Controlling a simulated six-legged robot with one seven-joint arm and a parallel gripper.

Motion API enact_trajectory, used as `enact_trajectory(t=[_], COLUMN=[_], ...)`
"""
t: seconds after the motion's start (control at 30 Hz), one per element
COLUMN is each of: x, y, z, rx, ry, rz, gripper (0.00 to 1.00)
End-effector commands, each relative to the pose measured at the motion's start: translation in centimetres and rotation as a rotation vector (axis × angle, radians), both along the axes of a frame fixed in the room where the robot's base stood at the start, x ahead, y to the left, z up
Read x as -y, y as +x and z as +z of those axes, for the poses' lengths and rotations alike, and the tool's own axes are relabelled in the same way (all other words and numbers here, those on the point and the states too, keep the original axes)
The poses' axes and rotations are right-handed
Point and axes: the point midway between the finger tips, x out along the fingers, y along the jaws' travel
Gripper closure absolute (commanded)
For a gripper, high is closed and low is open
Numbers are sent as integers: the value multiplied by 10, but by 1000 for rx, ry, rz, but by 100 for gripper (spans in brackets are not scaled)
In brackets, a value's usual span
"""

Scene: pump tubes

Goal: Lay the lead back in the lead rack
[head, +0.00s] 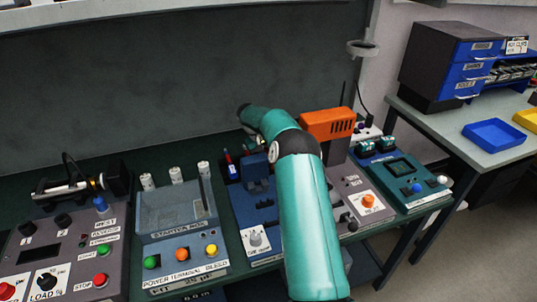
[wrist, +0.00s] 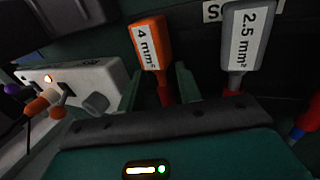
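My gripper (wrist: 158,88) shows in the wrist view as two teal fingers standing apart, with dark gaps between them and a red shaft. That shaft belongs to an orange-handled tool (wrist: 150,42) labelled 4 mm². The fingers do not visibly touch it. In the head view my arm hides the fingers. A white box (wrist: 85,78) at left in the wrist view has purple and orange plug ends and a dark cable, possibly the lead. I cannot make out the lead rack for sure.
A grey 2.5 mm² tool (wrist: 240,42) stands right of the orange one. The starter box (head: 175,215) and load tester (head: 65,240) stand at left on the bench. An orange box (head: 327,124) and a teal-edged device (head: 402,180) stand right of my arm.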

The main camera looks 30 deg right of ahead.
Motion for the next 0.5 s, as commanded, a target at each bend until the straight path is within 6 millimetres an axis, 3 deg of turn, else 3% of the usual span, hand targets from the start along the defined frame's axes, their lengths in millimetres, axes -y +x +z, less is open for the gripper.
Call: enact_trajectory(t=[0.17,0.5], x=[-4,-28], y=[2,8], z=[10,74], rx=[1,3], ry=[-1,-3], rz=[2,1], gripper=[66,66])
